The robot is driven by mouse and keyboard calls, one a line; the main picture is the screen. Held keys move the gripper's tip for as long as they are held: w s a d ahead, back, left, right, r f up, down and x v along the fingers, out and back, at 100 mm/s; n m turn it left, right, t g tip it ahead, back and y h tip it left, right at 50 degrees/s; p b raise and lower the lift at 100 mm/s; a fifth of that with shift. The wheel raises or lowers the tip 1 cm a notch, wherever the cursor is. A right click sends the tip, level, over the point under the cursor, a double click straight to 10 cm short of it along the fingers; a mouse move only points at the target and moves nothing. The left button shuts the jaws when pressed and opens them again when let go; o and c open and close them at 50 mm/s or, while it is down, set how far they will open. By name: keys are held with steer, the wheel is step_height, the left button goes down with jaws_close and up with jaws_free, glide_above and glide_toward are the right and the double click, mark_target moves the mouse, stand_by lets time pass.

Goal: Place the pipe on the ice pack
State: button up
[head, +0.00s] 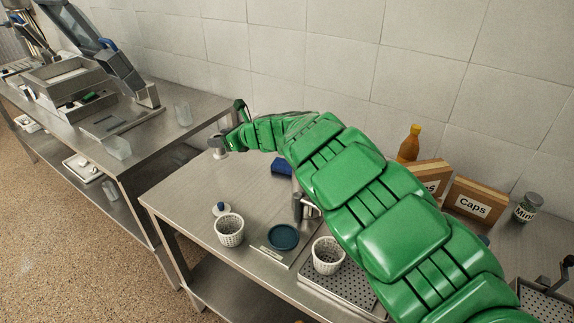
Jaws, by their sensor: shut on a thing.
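My gripper (228,142) is at the far end of my green arm, over the back left part of the near steel table. It is shut on a small grey and white piece (217,147), which looks like the pipe; the fingers and arm hide part of it. A dark blue block (281,167), which looks like the ice pack, lies on the table to the right of my gripper and partly behind my arm. The held piece is apart from the blue block.
A metal fitting (299,207) stands beside my arm. White perforated baskets (229,231) (327,256), a blue dish (283,237) and a blue-lidded jar (221,209) stand at the front. An orange bottle (409,144) and Caps boxes (474,200) are by the wall.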

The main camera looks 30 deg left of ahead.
steer(key=w+d+r, duration=0.1)
steer(key=w+d, duration=0.5)
steer(key=w, duration=0.3)
steer(key=w+d, duration=0.5)
steer(key=w, duration=0.3)
glide_above(286, 163)
steer(key=shift+a+f, duration=0.1)
steer(key=shift+f, duration=4.85)
steer(key=o, duration=1.1)
steer(key=shift+f, duration=0.15)
steer(key=shift+o, duration=0.2)
steer(key=shift+r, duration=0.2)
steer(key=v, duration=1.2)
steer(key=shift+s, duration=0.15)
